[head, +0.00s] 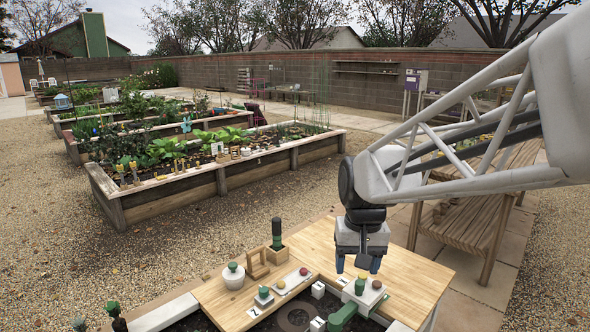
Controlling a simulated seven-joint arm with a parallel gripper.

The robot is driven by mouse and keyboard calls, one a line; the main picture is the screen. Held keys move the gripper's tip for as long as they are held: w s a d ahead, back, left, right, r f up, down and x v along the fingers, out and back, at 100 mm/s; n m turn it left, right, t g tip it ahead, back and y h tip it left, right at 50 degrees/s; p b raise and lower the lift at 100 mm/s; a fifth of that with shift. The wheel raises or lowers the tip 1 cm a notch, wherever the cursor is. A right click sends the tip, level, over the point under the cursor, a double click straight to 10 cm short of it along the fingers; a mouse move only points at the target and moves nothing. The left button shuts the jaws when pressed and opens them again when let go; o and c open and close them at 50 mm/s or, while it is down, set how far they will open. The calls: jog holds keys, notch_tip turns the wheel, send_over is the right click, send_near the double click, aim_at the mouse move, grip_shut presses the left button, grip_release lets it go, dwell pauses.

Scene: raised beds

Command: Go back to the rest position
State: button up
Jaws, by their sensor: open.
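My gripper (357,266) hangs with its fingers pointing down above the right part of the wooden table (425,270). Its fingers are apart and nothing shows between them. Just below the fingertips is a pale block (352,296) with small green, yellow and red pieces on its top. From this view I cannot tell how much height lies between the fingertips and these pieces. My white lattice arm reaches in from the upper right.
On the table's left part stand a white lidded jar (234,279), a wooden holder with a dark green-topped tool (277,240) and white trays with small round pieces (293,280). A green object (343,316) lies at the front. A planted raised bed (215,175) stands behind.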

jog(key=s+d+t, duration=0.1)
jog(key=s+d, duration=0.2)
jog(key=s, duration=0.6)
jog(key=s+d+f+t, duration=0.1)
jog(key=s+d, duration=0.2)
jog(key=s, duration=0.7)
jog(key=shift+h, duration=0.3)
jog(key=shift+f, duration=0.1)
